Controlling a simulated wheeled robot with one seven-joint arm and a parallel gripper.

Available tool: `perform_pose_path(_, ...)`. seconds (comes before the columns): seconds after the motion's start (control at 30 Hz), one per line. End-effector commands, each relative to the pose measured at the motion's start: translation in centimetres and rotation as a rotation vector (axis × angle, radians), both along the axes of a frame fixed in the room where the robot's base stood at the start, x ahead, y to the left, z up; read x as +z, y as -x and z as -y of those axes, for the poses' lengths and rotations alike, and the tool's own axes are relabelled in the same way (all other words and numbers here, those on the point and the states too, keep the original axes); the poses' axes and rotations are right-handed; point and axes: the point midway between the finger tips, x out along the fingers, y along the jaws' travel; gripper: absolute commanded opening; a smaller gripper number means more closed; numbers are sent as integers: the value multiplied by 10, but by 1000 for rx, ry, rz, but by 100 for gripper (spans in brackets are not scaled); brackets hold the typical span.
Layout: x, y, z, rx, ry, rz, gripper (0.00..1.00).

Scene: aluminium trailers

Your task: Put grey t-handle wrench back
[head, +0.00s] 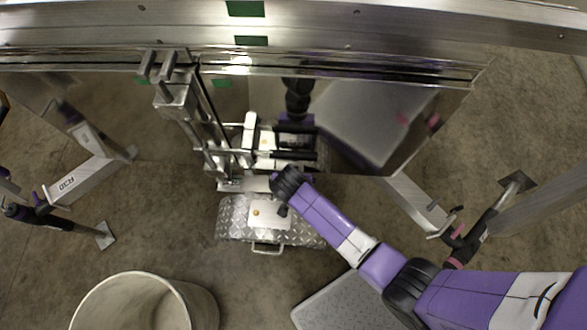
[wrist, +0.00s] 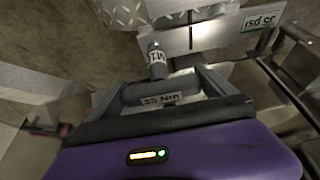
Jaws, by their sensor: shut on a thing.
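The grey t-handle wrench (wrist: 150,94) is in the wrist view, with a "35 Nm" label on its crossbar. Its shaft (wrist: 156,62) points away from my gripper and carries a white label. My gripper (wrist: 160,86) is shut on the crossbar, with a grey finger on each side. In the head view my gripper (head: 284,190) is near the back edge of a diamond-plate box (head: 234,222), below the trailer edge.
The trailer's metal edge (head: 420,68) runs across the top, with a clamp-like frame (head: 172,98) at left. A pale bin (head: 190,300) stands at the lower left. Trailer legs (head: 80,175) stand on both sides. Floor is clear left of the diamond-plate box.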

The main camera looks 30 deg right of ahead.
Motion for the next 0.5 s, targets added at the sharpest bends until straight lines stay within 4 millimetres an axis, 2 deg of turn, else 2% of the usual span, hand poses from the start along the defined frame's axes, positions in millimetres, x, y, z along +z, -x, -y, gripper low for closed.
perform_pose_path(0.23, 2, -19, 13, -1, 0, 3, 22)
perform_pose_path(0.4, -25, -17, 12, 1, 0, -1, 22)
perform_pose_path(0.5, -33, -17, 12, 1, 0, 0, 22)
